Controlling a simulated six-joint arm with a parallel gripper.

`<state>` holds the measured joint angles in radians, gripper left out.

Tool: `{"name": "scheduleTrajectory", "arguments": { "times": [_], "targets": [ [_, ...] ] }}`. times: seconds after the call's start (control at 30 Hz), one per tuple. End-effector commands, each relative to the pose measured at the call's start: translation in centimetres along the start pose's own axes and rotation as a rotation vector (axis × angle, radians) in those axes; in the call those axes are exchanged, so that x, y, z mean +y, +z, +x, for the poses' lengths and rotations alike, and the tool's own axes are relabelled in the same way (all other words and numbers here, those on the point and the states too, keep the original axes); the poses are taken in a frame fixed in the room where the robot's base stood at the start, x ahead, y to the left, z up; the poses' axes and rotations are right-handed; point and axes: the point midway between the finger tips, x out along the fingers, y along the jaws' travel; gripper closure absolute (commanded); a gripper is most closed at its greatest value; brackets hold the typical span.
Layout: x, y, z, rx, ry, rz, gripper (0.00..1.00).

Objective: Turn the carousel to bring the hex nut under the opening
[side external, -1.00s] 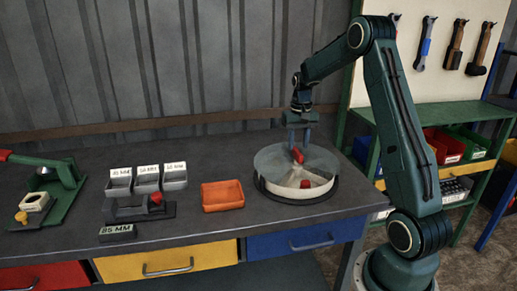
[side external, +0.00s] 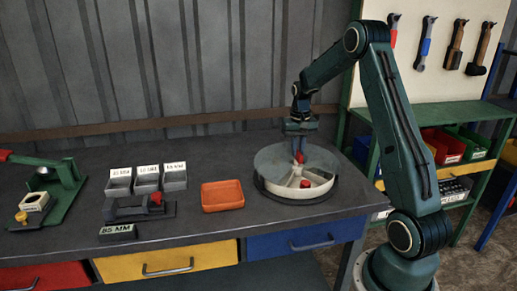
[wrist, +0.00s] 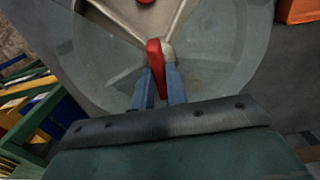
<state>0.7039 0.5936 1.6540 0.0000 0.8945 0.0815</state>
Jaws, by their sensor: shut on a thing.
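The carousel (side external: 290,192) is a round pale drum with dividers under a grey see-through cover. A red handle (side external: 299,157) stands on its middle; it also shows in the wrist view (wrist: 155,58). My gripper (side external: 300,152) points down over the carousel's centre. In the wrist view its two blue fingers (wrist: 158,78) are on either side of the red handle and shut on it. A red knob (side external: 305,184) sits at the carousel's front side, at the cover's open sector. I cannot make out the hex nut; the compartments are mostly hidden by the cover.
An orange tray (side external: 222,196) stands left of the carousel. Farther left are grey labelled bins (side external: 146,183), a dark 85 MM block (side external: 117,232) and a green press-like device (side external: 60,190). The bench is clear between the carousel and the back wall.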

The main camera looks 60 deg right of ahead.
Motion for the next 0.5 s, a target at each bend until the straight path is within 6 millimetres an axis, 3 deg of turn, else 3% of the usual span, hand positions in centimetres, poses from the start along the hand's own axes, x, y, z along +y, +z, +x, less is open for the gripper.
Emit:
{"name": "scheduleTrajectory", "arguments": {
  "times": [0.5],
  "targets": [
    [0.0, -0.04, -0.09, 0.002, 0.0, -0.063, 1.0]
  ]
}}
